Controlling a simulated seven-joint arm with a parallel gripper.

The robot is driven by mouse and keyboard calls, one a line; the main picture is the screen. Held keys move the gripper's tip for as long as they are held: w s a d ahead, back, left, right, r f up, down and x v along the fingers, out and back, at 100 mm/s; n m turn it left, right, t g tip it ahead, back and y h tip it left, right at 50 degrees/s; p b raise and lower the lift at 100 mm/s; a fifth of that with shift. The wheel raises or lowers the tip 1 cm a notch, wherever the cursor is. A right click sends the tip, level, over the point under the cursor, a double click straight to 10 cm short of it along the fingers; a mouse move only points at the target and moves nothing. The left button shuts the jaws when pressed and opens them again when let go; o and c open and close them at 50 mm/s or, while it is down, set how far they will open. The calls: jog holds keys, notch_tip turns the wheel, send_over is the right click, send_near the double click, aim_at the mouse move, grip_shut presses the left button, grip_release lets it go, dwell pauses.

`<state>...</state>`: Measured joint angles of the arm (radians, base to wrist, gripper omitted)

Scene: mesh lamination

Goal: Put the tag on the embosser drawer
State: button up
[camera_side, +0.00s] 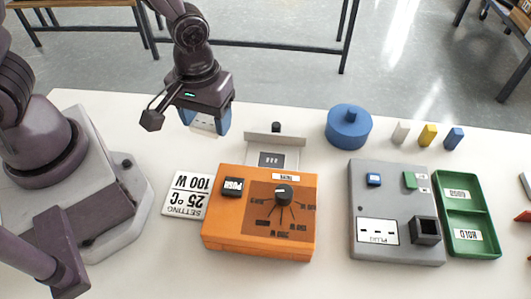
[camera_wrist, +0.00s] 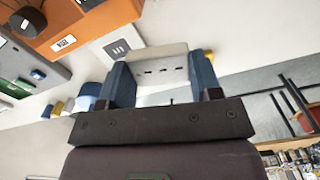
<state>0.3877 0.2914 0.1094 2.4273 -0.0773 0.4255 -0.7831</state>
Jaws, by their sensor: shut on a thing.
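My gripper (camera_side: 207,117) is shut on a pale tag (camera_side: 203,125) and holds it up in the air, behind and left of the orange embosser (camera_side: 262,215). In the wrist view the tag (camera_wrist: 160,72) sits between the two blue fingers of my gripper (camera_wrist: 163,78) and shows a row of dark slots. The embosser drawer (camera_side: 292,157) sticks out from the back of the embosser, with a dark marked patch on it and an upright front plate with a black knob. The tag is apart from the drawer, to its left and higher. The drawer also shows in the wrist view (camera_wrist: 112,44).
A white setting card (camera_side: 187,194) lies left of the embosser. A blue round pot (camera_side: 349,128) stands at the back, with white, yellow and blue blocks (camera_side: 428,135) to its right. A grey box (camera_side: 393,205) and a green tray (camera_side: 465,247) are at right.

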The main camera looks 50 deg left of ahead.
jog(key=shift+s+d+r+n, duration=0.35)
jog(key=shift+s+d, duration=0.2)
jog(key=shift+s, duration=0.25)
jog(key=s+n, duration=0.1)
jog(key=n, duration=0.1)
send_over(272, 160)
notch_tip(272, 160, down, 10)
jog(key=shift+f, duration=1.55)
jog(key=o, duration=0.9)
jog(key=shift+f, duration=0.1)
